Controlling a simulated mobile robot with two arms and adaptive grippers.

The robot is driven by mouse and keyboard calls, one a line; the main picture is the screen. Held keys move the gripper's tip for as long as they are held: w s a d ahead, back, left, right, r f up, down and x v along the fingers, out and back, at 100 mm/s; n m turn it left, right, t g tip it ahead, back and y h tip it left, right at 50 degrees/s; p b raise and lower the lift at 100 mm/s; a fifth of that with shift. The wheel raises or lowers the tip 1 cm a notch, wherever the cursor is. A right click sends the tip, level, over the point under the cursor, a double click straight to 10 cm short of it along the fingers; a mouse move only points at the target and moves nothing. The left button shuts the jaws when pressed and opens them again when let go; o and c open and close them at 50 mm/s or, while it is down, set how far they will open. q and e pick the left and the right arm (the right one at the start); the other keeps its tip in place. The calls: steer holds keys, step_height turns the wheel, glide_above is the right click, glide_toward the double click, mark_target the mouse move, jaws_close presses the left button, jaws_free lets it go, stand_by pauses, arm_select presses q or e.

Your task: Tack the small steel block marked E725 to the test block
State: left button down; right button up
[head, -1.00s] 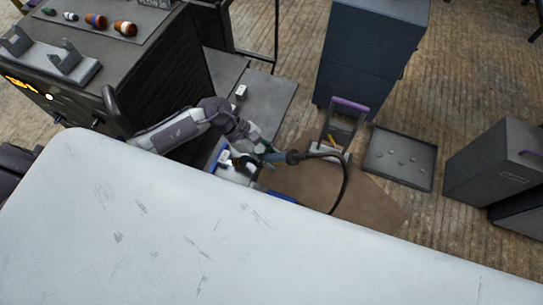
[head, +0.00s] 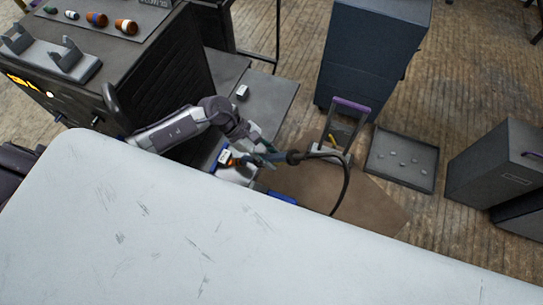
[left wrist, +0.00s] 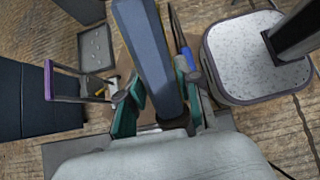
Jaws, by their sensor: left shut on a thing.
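My left gripper (head: 256,151) is shut on a blue-grey torch-like tool (left wrist: 150,62); its teal fingers (left wrist: 155,105) clasp it from both sides in the left wrist view. A dark cable (head: 346,183) curves away from the tool. Left of my gripper in the head view is a small white block (head: 225,157) with an orange-red spot at its right. Another small white block (head: 242,92) lies apart on the dark grey bench surface (head: 273,100). No marking is legible, so I cannot tell which is E725 or the test block. My right gripper is out of view.
A white top (head: 130,230) hides much of the near work area. A brown board (head: 320,187) lies beyond it, with a blue strip (head: 284,198). A purple-handled stand (head: 342,125), a shallow grey tray (head: 402,158) and a dark cabinet (head: 370,55) stand behind.

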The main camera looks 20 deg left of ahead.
mark_target(296, 154)
arm_select(q)
steer(key=shift+w+a+r, duration=0.1)
steer(key=shift+w+a, duration=0.1)
steer(key=shift+d+r+p, duration=0.5)
steer(key=shift+r+p, duration=0.2)
steer(key=shift+r, duration=0.2)
steer(key=shift+s+d+r+p, duration=0.1)
steer(key=shift+d+r+p, duration=0.9)
steer(key=shift+d+r, duration=0.4)
steer(key=shift+s+d+r+p, duration=0.1)
steer(key=shift+d+r+p, duration=1)
steer(key=shift+d, duration=0.5)
